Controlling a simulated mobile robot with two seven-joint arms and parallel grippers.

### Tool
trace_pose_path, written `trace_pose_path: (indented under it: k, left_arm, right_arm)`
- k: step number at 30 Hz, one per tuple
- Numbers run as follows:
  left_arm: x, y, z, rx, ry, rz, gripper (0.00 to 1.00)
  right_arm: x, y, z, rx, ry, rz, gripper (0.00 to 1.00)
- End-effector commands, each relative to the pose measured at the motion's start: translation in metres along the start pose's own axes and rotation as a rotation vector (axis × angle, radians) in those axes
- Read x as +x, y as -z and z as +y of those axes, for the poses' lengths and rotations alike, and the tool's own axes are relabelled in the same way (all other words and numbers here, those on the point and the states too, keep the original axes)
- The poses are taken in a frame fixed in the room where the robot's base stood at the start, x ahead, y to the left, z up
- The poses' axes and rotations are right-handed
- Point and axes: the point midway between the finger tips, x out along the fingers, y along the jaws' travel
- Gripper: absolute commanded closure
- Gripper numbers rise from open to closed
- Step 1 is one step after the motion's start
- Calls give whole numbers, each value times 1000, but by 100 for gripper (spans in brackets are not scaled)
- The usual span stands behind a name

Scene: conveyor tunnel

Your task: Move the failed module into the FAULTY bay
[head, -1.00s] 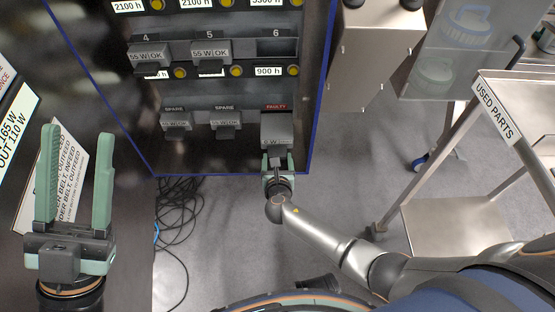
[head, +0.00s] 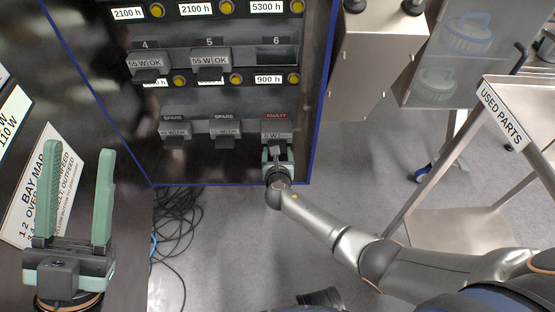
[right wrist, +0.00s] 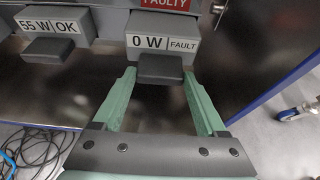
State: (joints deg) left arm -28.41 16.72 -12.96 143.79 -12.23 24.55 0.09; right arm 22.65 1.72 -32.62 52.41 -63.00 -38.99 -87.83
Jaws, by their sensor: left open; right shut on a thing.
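The failed module (head: 270,136) is a grey block under the red FAULTY label (head: 276,116), in the bottom row of the rack. In the right wrist view the module (right wrist: 146,42) reads "0 W FAULT" and sits in the opening below the FAULTY label (right wrist: 165,4). My right gripper (head: 277,158) is shut on its dark front handle (right wrist: 160,68). How deep the module sits is hard to tell. Bay 6 (head: 276,58) above is empty. My left gripper (head: 77,150) is open and empty at the left, away from the rack.
Two spare modules (head: 174,131) sit left of the FAULTY bay, and two 55 W OK modules (head: 208,62) are above. Black cables (head: 178,225) lie on the floor.

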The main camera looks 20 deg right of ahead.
Motion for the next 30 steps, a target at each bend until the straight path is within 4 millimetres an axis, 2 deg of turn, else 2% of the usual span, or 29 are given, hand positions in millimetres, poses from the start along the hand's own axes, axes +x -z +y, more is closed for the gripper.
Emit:
trace_pose_path:
  k: [11, 27, 28, 30]
  left_arm:
    - [-9, -8, 4, 0, 0, 0, 50]
    - [-7, -6, 3, 0, 0, -1, 50]
    - [-7, -6, 3, 0, 0, -1, 50]
    - [-7, -6, 3, 0, 0, -1, 50]
  right_arm:
    - [22, -10, 1, 0, -1, -4, 100]
    - [21, -11, 0, 0, 0, -4, 100]
    - [21, -11, 0, 0, -1, -4, 23]
    - [21, -11, 0, 0, 0, -3, 15]
